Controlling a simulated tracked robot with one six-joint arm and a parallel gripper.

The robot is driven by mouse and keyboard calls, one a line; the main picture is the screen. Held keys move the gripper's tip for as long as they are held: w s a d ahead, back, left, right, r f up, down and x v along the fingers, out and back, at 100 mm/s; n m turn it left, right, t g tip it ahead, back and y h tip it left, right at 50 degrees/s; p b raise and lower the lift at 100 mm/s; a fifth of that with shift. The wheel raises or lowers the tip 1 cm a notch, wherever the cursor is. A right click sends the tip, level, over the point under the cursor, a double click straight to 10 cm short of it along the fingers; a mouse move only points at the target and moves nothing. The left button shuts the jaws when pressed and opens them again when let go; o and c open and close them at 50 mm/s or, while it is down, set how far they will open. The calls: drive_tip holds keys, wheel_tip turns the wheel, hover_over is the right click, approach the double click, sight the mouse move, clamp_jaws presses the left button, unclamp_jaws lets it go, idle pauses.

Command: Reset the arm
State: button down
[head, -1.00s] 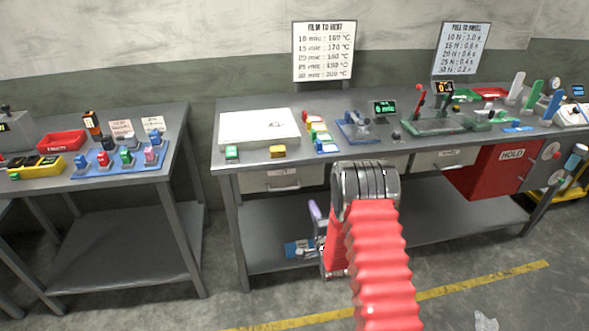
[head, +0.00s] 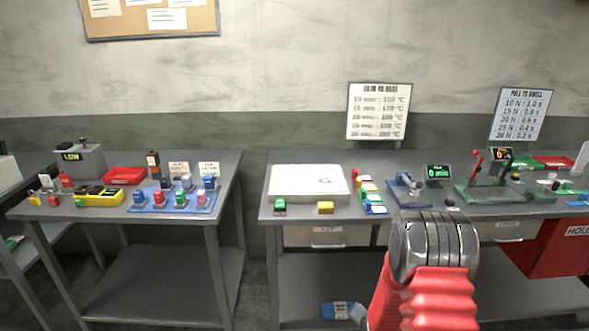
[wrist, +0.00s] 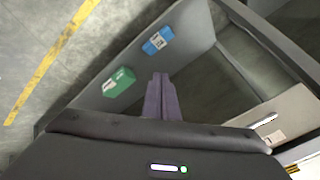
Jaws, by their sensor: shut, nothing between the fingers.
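My gripper shows in the wrist view as two purple-grey fingers (wrist: 162,98) pressed together, with nothing between them. It points toward the lower shelf of the workbench (wrist: 195,50) and is apart from everything there. In the head view my red ribbed arm with its grey joint stands in front of the right workbench (head: 264,205), and the fingers are hidden behind it.
A green box (wrist: 118,82) and a blue box (wrist: 158,41) lie on the lower shelf. The left bench (head: 110,214) holds a red tray (head: 125,174), a yellow tray (head: 98,194) and a blue rack (head: 165,206). A red HOLD cabinet (head: 560,255) is at right.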

drive_tip(key=s+a+r+n, duration=0.2)
drive_tip(key=s+r+n, duration=0.1)
drive_tip(key=s+r, duration=0.8)
drive_tip(key=s+a+r+n+g, duration=0.1)
drive_tip(key=s+a+r+n, duration=0.1)
drive_tip(key=s+r, duration=0.9)
drive_tip(key=s+a+r+n+g, duration=0.1)
drive_tip(key=s+r+n, duration=0.3)
drive_tip(key=s+r, duration=0.7)
wheel_tip(320, 180, up, 8)
drive_tip(key=shift+a+f+n, duration=0.1)
drive_tip(key=shift+a+n, duration=0.2)
drive_tip(key=shift+a, duration=0.3)
drive_tip(key=shift+s, duration=0.1)
drive_tip(key=shift+a, duration=0.1)
